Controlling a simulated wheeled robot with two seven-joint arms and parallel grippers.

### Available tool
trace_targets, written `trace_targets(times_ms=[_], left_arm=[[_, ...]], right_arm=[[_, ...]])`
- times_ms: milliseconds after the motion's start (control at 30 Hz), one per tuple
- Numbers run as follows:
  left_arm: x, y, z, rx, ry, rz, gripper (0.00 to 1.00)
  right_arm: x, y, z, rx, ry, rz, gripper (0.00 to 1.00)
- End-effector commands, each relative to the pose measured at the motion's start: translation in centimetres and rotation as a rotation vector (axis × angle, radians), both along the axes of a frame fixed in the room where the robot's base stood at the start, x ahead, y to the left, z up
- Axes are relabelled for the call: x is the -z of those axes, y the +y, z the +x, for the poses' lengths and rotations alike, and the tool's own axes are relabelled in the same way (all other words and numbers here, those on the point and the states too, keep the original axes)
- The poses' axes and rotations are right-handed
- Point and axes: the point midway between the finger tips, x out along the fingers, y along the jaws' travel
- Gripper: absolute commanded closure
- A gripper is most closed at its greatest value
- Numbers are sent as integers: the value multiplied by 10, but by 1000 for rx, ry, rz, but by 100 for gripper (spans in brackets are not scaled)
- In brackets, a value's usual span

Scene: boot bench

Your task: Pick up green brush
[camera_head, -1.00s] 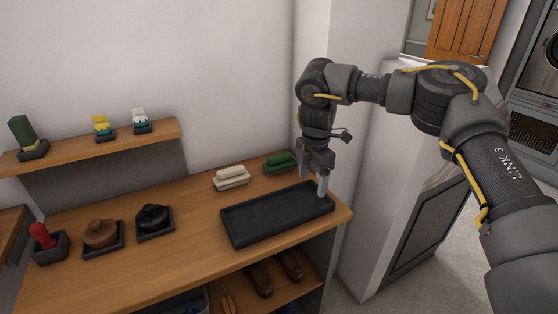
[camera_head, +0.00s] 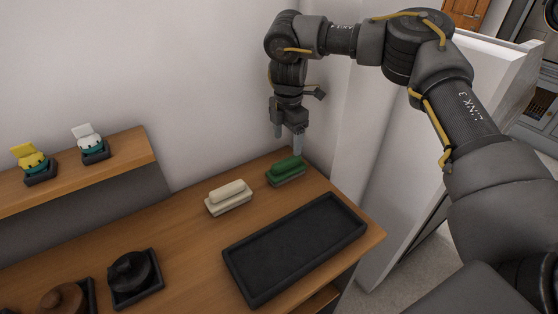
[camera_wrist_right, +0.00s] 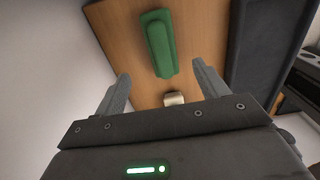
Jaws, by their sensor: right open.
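My right gripper (camera_head: 288,143) is open and empty, pointing down just above and behind the brush. Its two fingers show apart in the right wrist view (camera_wrist_right: 160,75). I cannot tell whether a fingertip touches the brush. My left gripper is in neither view.
A cream brush (camera_head: 229,196) sits left of the green one. An empty black tray (camera_head: 240,287) lies in front. Black (camera_head: 130,273) and brown round items stand at the lower left. A shelf (camera_head: 128,155) holds yellow (camera_head: 29,156) and white (camera_head: 88,134) items. A white wall stands right.

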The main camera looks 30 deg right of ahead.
Motion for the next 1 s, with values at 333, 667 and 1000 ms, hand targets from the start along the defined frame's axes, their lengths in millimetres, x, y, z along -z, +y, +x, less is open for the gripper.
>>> trace_targets(times_ms=[333, 667, 1000], left_arm=[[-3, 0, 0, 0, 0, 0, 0], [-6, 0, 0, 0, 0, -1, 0], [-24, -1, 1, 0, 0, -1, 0]], right_arm=[[36, 0, 0, 0, 4, -2, 27], [57, 2, 0, -2, 1, 0, 27], [98, 3, 0, -1, 3, -1, 27]])
